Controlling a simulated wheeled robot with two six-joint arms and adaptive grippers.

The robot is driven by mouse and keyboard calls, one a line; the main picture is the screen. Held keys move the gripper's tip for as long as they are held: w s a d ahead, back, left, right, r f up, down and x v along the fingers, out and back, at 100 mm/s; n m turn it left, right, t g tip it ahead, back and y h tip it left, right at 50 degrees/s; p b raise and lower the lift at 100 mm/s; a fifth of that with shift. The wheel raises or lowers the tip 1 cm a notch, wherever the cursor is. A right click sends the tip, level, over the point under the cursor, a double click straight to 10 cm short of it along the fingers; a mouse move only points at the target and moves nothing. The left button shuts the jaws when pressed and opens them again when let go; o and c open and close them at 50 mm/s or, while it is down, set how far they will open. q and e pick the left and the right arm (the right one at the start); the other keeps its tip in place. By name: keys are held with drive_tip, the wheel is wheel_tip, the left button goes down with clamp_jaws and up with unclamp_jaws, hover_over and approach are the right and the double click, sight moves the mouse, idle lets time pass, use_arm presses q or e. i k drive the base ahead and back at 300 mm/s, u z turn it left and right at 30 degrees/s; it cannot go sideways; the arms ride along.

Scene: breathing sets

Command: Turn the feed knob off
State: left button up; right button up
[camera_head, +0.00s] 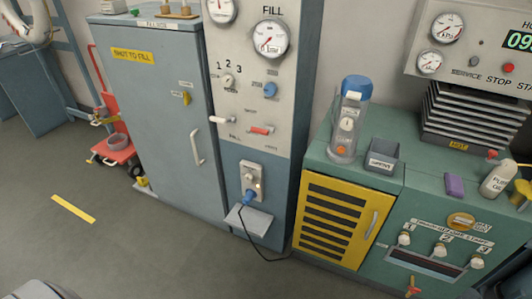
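A tall panel (283,105) marked FILL stands in the middle of the head view. It carries a small pale knob (228,80) by the numerals 1, 2, 3, a blue knob (270,90), and a red-handled switch (261,130). I cannot read a feed label on any of them, so I cannot tell which is the feed knob. Several white knobs, including one under the 1 (404,238), sit on the green cabinet's front at the right. Neither of my grippers is in view, and nothing touches these controls.
A blue-grey cabinet (150,95) stands left of the panel. The green cabinet (425,205) at the right bears a clear canister (346,125), a grey bin (384,157) and a white bottle (497,180). A dark cable (250,238) hangs to the floor. The floor in front is mostly clear.

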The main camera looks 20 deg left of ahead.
sight(227, 81)
drive_tip(key=k, duration=0.5)
drive_tip(key=u, duration=1.6)
drive_tip(key=i, duration=1.35)
drive_tip(key=z, duration=2.25)
